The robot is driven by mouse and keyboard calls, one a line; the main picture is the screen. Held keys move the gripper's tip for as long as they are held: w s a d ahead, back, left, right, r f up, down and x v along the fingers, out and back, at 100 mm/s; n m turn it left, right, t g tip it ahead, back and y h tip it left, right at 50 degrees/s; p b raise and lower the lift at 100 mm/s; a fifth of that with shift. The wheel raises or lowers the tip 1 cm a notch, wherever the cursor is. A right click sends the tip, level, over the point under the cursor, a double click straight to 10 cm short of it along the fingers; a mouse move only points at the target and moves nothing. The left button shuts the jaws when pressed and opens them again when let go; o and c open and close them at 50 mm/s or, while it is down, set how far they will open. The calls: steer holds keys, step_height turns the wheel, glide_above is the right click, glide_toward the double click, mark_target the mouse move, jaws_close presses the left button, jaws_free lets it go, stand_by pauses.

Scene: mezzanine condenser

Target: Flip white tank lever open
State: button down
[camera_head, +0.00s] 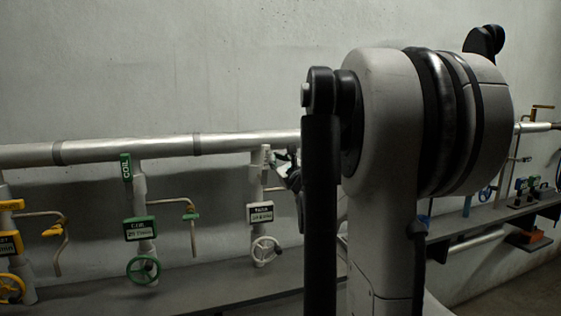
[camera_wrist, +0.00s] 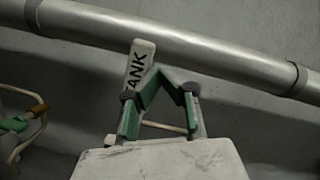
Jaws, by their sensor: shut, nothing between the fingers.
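The white tank lever (camera_head: 265,157) stands upright on a white valve pipe below the long silver pipe, at the centre-left of the head view. In the wrist view the lever (camera_wrist: 138,63) shows black letters "ANK" and tilts slightly. My gripper (camera_wrist: 168,76) is shut and empty, its fingertips close to the lever's right side; whether they touch it I cannot tell. In the head view my gripper (camera_head: 285,168) is just right of the lever, partly hidden by my arm.
The silver pipe (camera_head: 100,149) runs along the wall behind the levers. A green coil lever (camera_head: 126,167) with a green handwheel (camera_head: 143,270) stands to the left, and yellow valve parts (camera_head: 11,244) are at the far left. A white handwheel (camera_head: 265,251) sits below the tank plate (camera_head: 260,213).

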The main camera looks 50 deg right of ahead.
steer(key=shift+w+a+r, duration=0.15)
steer(key=shift+a, duration=0.2)
stand_by(0.4)
steer(key=s+d, duration=0.1)
steer(key=s, duration=1)
steer(key=shift+s, duration=0.35)
steer(key=shift+d, duration=0.1)
